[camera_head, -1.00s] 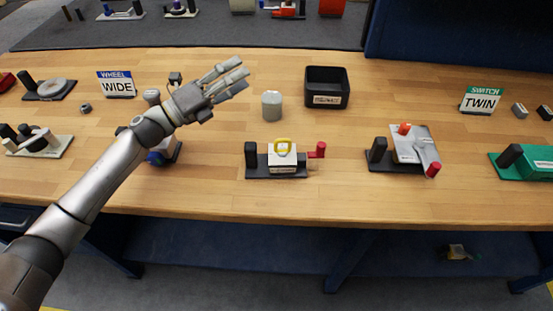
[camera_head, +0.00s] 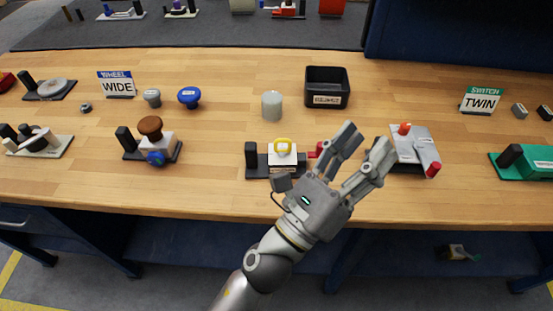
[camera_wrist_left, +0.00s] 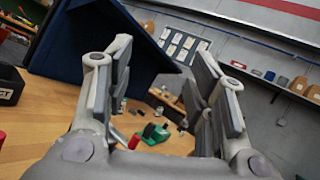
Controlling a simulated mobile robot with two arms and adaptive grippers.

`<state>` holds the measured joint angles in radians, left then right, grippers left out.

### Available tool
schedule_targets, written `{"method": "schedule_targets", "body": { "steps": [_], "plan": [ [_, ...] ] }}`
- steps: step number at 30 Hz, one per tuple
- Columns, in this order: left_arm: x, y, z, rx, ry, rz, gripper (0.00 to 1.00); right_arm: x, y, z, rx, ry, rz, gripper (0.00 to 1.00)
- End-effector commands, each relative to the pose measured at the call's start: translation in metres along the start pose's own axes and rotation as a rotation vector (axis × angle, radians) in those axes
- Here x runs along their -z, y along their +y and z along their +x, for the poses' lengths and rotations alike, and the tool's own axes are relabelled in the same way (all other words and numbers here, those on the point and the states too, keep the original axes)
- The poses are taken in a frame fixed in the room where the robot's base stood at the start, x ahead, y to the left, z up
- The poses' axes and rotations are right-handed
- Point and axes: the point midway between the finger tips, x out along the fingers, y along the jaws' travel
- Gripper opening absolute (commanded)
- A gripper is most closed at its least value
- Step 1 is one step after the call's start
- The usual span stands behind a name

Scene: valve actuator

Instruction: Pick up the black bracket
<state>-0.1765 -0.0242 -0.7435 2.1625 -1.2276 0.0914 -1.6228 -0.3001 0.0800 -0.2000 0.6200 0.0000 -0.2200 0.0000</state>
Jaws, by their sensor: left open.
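My left gripper (camera_head: 366,142) reaches up from the bottom of the head view. It hovers over the table's front, between the yellow-handled fixture (camera_head: 282,155) and the silver plate fixture (camera_head: 415,148). Its fingers are spread, with nothing between them; the left wrist view also shows them wide apart (camera_wrist_left: 160,85). No part is clearly readable as the black bracket. A small black piece (camera_head: 545,112) lies at the far right edge, beside a grey one (camera_head: 520,110), but I cannot tell if it is the bracket. The right gripper is not seen.
A black open box (camera_head: 327,103) stands at the table's back, beside a grey cylinder (camera_head: 271,105). The TWIN sign (camera_head: 481,101) and a green fixture (camera_head: 530,163) are at right. Blue (camera_head: 189,96) and brown (camera_head: 151,126) knobs are at left. Table between box and TWIN sign is clear.

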Motion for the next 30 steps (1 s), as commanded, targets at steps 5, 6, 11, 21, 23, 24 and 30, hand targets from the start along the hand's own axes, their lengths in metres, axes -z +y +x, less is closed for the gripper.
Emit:
{"method": "schedule_targets", "body": {
  "steps": [5, 6, 11, 21, 23, 24, 30],
  "plan": [
    [0.021, 0.074, -0.043, -0.341, 0.091, 0.192, 0.5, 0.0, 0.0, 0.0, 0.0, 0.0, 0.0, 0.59],
    [0.024, 0.089, -0.056, -0.411, 0.115, 0.238, 0.5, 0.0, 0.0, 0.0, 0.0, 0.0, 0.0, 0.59],
    [0.029, 0.136, -0.109, -0.661, 0.209, 0.404, 0.5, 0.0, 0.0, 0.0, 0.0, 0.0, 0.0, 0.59],
    [0.024, 0.174, -0.171, -0.901, 0.314, 0.581, 0.5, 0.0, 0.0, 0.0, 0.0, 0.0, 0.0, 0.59],
    [0.023, 0.18, -0.17, -0.908, 0.316, 0.589, 0.5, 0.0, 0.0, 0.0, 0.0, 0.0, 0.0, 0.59],
    [0.023, 0.184, -0.167, -0.909, 0.315, 0.588, 0.5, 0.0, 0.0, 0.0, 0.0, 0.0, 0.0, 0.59],
    [0.023, 0.211, -0.147, -0.907, 0.314, 0.588, 0.5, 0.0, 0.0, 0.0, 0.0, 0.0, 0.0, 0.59]
  ]
}}
